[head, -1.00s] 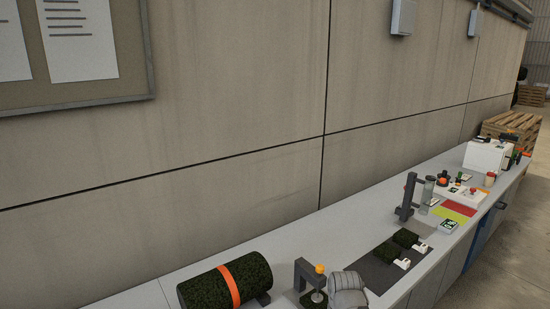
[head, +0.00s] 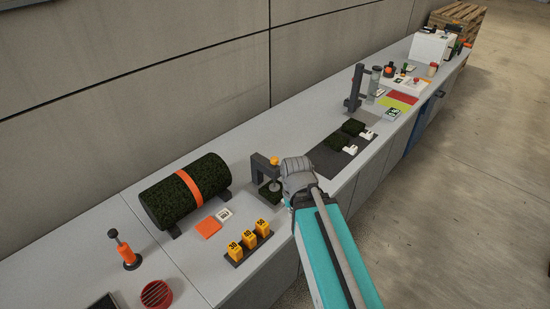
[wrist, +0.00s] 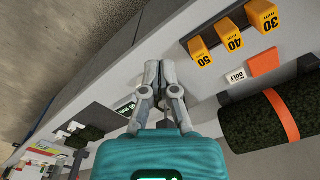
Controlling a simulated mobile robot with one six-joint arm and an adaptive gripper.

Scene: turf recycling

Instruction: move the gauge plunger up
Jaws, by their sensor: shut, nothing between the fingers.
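The gauge is a dark grey bracket (head: 257,170) on the bench in the head view. Its plunger (head: 275,172) has an orange-yellow top and a thin stem with a disc, above a dark green turf piece (head: 268,193). My grey wrist is close to the right of the gauge in that view and hides part of it; my fingers cannot be made out there. The gauge is not clearly seen in the wrist view.
A turf roll (head: 184,190) with an orange band lies left of the gauge. Orange numbered weights (head: 248,240) stand on a rack in front. An orange square (head: 208,227) and a small white sign (head: 224,214) lie between. A dark mat (head: 333,160) with turf samples lies beyond.

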